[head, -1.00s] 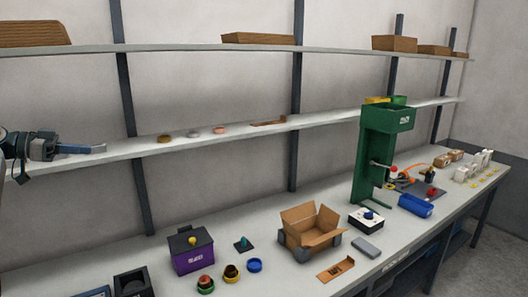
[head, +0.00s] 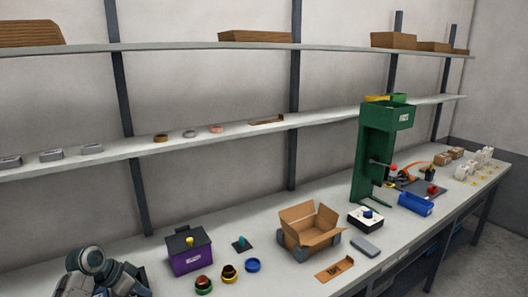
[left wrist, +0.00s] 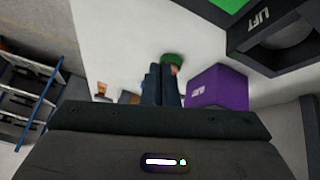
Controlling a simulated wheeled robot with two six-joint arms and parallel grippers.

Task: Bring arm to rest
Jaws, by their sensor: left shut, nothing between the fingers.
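My left arm (head: 105,274) is low at the bottom left of the head view, over the front of the bench. My left gripper (left wrist: 162,85) shows in the left wrist view with its two dark fingers together and nothing between them. Beyond its fingertips lie a green ring (left wrist: 172,58) and a purple box (left wrist: 218,88). I cannot tell whether the fingers touch anything. My right gripper is in neither view.
The purple box (head: 189,250), a blue ring (head: 253,265) and an open cardboard box (head: 310,228) stand on the bench (head: 370,285). A green press (head: 375,160) stands farther right. The middle shelf (head: 340,121) holds several small rings and grey blocks.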

